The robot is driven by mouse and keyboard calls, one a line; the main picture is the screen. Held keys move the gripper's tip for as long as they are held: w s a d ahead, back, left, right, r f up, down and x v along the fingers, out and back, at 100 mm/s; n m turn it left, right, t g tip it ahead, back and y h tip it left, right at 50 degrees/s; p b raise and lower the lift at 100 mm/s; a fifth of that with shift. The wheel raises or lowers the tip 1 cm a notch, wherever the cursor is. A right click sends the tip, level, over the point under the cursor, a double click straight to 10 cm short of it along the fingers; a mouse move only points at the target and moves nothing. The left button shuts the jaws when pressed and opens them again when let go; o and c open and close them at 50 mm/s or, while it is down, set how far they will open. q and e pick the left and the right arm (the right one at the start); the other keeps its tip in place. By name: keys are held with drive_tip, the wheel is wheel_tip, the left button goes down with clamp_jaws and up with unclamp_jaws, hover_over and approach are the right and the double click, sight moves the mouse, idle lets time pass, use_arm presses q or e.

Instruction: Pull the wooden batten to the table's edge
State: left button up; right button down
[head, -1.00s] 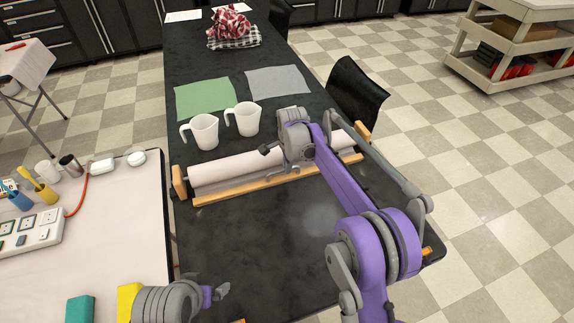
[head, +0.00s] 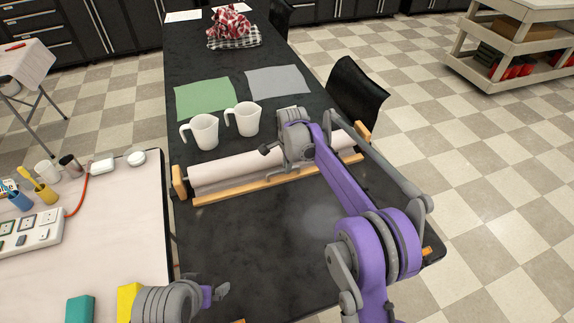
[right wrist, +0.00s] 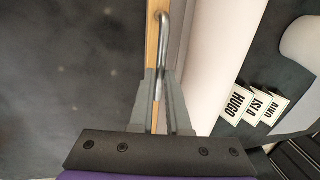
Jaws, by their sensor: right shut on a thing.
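The wooden batten (head: 240,190) is a long light strip. It lies along the near side of a white paper roll (head: 228,171) in a wooden holder, across the black table (head: 255,250). In the right wrist view the batten (right wrist: 153,50) carries a bent metal handle (right wrist: 162,40). My right gripper (right wrist: 160,85) is shut on this handle, its fingers on either side of it. In the head view my right gripper (head: 296,160) covers part of the batten and roll. My left gripper (head: 217,292) is low over the near left; its jaws are unclear.
Two white jugs (head: 203,132) (head: 246,119) stand behind the roll, with a green mat (head: 205,97) and a grey mat (head: 277,81) beyond. Name cards (right wrist: 237,103) show in the right wrist view. A pale side table (head: 110,220) stands left. The black tabletop before the batten is clear.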

drive_tip(key=shift+s+d, duration=0.1)
drive_tip(key=shift+s, duration=0.2)
use_arm(q)
drive_tip(key=shift+s+f+b, duration=0.2)
drive_tip(key=shift+f+b, duration=0.9)
drive_tip(key=shift+f, duration=0.05)
use_arm(e)
drive_tip(key=s+d, duration=0.1)
drive_tip(key=s, duration=0.4)
drive_tip(key=s+d, duration=0.2)
drive_tip(key=s, duration=0.3)
drive_tip(key=s+d, duration=0.2)
drive_tip(key=s, duration=0.3)
drive_tip(key=s+d+p, duration=0.1)
drive_tip(key=s+d, duration=0.1)
drive_tip(key=s, duration=0.4)
drive_tip(key=s+d+p, duration=0.1)
drive_tip(key=s+d, duration=0.1)
drive_tip(key=s, duration=0.4)
drive_tip(key=s+d, duration=0.2)
drive_tip(key=s, duration=0.5)
drive_tip(key=shift+r+p, duration=0.1)
drive_tip(key=shift+p, duration=0.3)
drive_tip(key=shift+s+d, duration=0.2)
drive_tip(key=shift+s, duration=0.25)
use_arm(q)
drive_tip(key=r, duration=0.3)
drive_tip(key=shift+w, duration=0.35)
